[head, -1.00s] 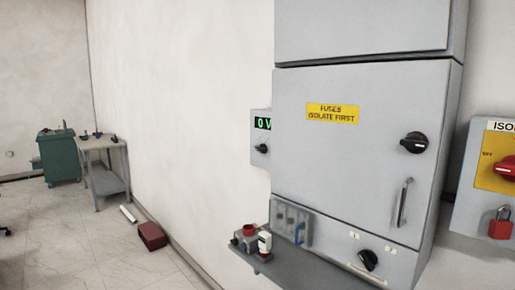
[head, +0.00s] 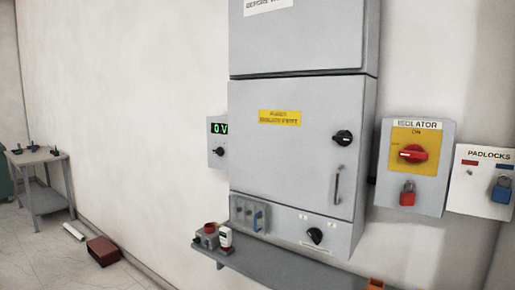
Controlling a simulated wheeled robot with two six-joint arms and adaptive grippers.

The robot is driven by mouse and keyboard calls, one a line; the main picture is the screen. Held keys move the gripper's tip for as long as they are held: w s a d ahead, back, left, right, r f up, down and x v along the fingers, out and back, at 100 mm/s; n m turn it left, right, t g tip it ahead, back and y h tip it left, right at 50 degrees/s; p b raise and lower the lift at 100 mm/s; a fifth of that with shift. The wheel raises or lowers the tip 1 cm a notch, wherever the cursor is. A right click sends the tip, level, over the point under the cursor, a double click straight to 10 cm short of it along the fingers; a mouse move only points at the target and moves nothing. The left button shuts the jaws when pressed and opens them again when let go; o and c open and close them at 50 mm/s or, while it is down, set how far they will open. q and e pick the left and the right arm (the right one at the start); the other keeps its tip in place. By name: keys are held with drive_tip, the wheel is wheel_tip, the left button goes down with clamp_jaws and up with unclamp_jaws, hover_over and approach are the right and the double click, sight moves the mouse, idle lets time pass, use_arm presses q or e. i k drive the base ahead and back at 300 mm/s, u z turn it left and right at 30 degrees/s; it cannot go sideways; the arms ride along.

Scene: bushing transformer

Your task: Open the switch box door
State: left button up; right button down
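The grey switch box door (head: 285,155) is on the wall in the middle of the head view. It looks shut, flush with its cabinet. It carries a yellow label (head: 279,117), a black rotary knob (head: 343,138) at the upper right and a vertical bar handle (head: 337,185) below the knob. Below the door is a panel with another black knob (head: 315,236). Neither of my grippers shows in the view.
A shelf (head: 270,262) under the cabinet holds small devices (head: 212,237). A 0 V display (head: 219,129) is left of the door. The isolator box (head: 416,180) with a red padlock (head: 408,193) and the padlocks board (head: 480,201) are right. A side table (head: 38,160) and red box (head: 103,251) stand left.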

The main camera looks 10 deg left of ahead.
sight(282, 149)
drive_tip(key=u, duration=0.05)
drive_tip(key=i, duration=0.5)
drive_tip(key=k, duration=0.5)
drive_tip(key=z, duration=0.3)
drive_tip(key=i, duration=0.45)
drive_tip(key=z, duration=0.55)
